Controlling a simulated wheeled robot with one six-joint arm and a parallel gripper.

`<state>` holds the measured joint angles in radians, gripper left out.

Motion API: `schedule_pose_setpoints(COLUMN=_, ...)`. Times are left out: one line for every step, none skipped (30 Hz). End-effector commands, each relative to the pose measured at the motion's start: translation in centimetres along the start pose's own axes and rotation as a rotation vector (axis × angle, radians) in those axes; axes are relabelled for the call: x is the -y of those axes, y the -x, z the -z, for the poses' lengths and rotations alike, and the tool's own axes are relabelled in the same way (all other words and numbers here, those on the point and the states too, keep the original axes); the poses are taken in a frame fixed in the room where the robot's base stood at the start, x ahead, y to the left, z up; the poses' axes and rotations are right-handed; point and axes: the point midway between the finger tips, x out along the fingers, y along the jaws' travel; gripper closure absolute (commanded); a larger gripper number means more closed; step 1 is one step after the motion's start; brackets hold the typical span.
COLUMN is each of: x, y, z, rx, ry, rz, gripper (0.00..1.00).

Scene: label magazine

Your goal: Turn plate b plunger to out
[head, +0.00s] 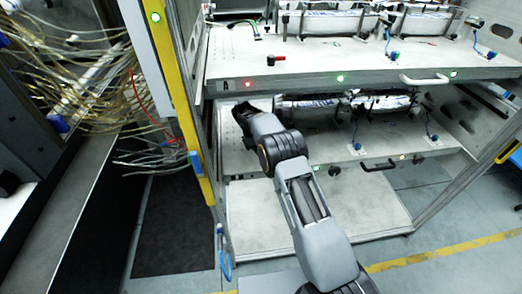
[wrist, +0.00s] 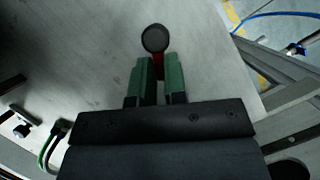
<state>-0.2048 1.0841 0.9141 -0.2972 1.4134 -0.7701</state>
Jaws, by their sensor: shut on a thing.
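Plate b appears to be the middle shelf (head: 340,150), below the top plate marked A; its own label is not visible. My gripper (head: 243,108) is over the left end of this shelf. In the wrist view my gripper (wrist: 157,72) has its green fingers shut on the red stem of a plunger (wrist: 155,39). The plunger's round dark knob shows just beyond the fingertips. In the head view my gripper and arm hide this plunger.
The top plate (head: 320,68) overhangs close above my gripper and carries a similar red plunger (head: 277,58). Wrapped packs (head: 310,103) stand on the middle shelf to the right. A yellow post (head: 178,90) and loose cables (head: 85,80) are at the left.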

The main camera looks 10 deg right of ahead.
Motion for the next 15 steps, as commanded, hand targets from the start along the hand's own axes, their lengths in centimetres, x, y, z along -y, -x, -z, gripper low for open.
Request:
schedule_pose_setpoints(x=0.07, y=-0.65, z=0.09, rx=0.004, ry=0.005, rz=0.005, gripper=0.86)
schedule_pose_setpoints(x=0.07, y=-0.65, z=0.09, rx=0.004, ry=0.004, rz=0.005, gripper=0.83)
schedule_pose_setpoints(x=0.08, y=-0.65, z=0.09, rx=0.004, ry=0.004, rz=0.006, gripper=0.80)
schedule_pose_setpoints(x=0.09, y=-0.65, z=0.09, rx=0.004, ry=0.004, rz=0.006, gripper=0.77)
schedule_pose_setpoints(x=0.10, y=-0.66, z=0.09, rx=0.004, ry=0.004, rz=0.007, gripper=0.74)
schedule_pose_setpoints(x=0.11, y=-0.65, z=0.09, rx=0.005, ry=0.004, rz=0.007, gripper=0.70)
schedule_pose_setpoints(x=0.11, y=-0.63, z=0.09, rx=0.005, ry=0.004, rz=0.007, gripper=0.67)
schedule_pose_setpoints(x=0.12, y=-0.61, z=0.09, rx=0.005, ry=0.004, rz=0.007, gripper=0.64)
schedule_pose_setpoints(x=0.11, y=-0.54, z=0.09, rx=0.004, ry=0.003, rz=0.006, gripper=0.62)
schedule_pose_setpoints(x=0.11, y=-0.49, z=0.09, rx=0.004, ry=0.003, rz=0.005, gripper=0.62)
schedule_pose_setpoints(x=0.10, y=-0.43, z=0.09, rx=0.004, ry=0.003, rz=0.005, gripper=0.62)
schedule_pose_setpoints(x=0.10, y=-0.36, z=0.10, rx=0.003, ry=0.003, rz=0.004, gripper=0.62)
schedule_pose_setpoints(x=0.10, y=-0.32, z=0.10, rx=0.003, ry=0.003, rz=0.003, gripper=0.62)
schedule_pose_setpoints(x=0.10, y=-0.29, z=0.10, rx=0.003, ry=0.003, rz=0.003, gripper=0.62)
schedule_pose_setpoints(x=0.10, y=-0.25, z=0.10, rx=0.003, ry=0.002, rz=0.003, gripper=0.62)
